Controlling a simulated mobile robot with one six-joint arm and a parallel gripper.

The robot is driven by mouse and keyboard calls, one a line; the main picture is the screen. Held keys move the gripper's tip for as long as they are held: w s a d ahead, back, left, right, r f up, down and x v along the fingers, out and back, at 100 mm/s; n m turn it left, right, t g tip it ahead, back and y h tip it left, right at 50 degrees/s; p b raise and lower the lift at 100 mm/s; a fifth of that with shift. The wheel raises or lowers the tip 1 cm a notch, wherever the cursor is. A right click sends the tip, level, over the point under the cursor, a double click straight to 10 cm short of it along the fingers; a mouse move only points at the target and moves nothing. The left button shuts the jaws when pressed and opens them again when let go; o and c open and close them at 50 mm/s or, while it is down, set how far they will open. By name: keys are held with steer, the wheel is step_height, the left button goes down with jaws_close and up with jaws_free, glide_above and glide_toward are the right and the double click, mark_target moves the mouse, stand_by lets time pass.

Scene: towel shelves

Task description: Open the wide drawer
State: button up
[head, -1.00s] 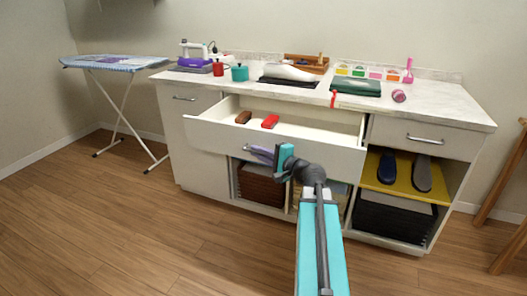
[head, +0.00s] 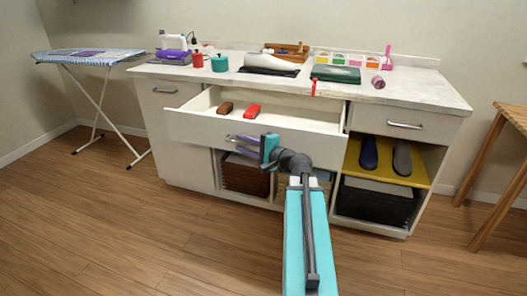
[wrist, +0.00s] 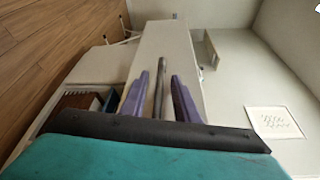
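The wide drawer (head: 215,123) under the counter's middle is pulled out. A brown brush-like item and a red one lie inside it at the left, and the rest of its floor is bare. My gripper (head: 238,138) is at the drawer's front face. In the wrist view, my gripper's purple fingers (wrist: 166,88) stand apart on either side of the grey bar handle (wrist: 158,92). A gap shows between the handle and the right finger; contact with the left finger is unclear. In the head view the handle is mostly hidden by my gripper.
A closed drawer (head: 405,131) is at the right, above an open shelf with a yellow board (head: 385,176) and dark shoes. A closed door (head: 175,140) is at the left. An ironing board (head: 88,57) stands far left, a wooden stool (head: 507,122) right. The front floor is clear.

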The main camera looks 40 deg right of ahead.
steer(key=s, duration=0.4)
steer(key=shift+s+d+r+p, duration=0.25)
steer(key=shift+d+r+p, duration=0.05)
steer(key=shift+d+p, duration=0.2)
steer(key=shift+p, duration=0.55)
steer(key=p, duration=0.3)
steer(key=shift+s+d+p, duration=0.1)
steer(key=shift+s+p, duration=0.2)
steer(key=s+p, duration=0.1)
steer(key=p, duration=0.6)
steer(key=shift+s+r+p, duration=0.15)
steer(key=shift+s+p, duration=0.2)
steer(key=shift+s, duration=0.05)
steer(key=shift+s+d+r+p, duration=0.1)
steer(key=shift+s+d+p, duration=0.1)
steer(key=shift+s+p, duration=0.8)
steer(key=shift+s+d+f+p, duration=0.1)
steer(key=shift+s+d+p, duration=0.05)
steer(key=shift+s+p, duration=0.8)
steer(key=shift+s+d+r+p, duration=0.1)
steer(key=shift+s+d+p, duration=0.1)
steer(key=shift+s+p, duration=0.8)
steer(key=shift+w, duration=0.2)
steer(key=shift+a, duration=0.1)
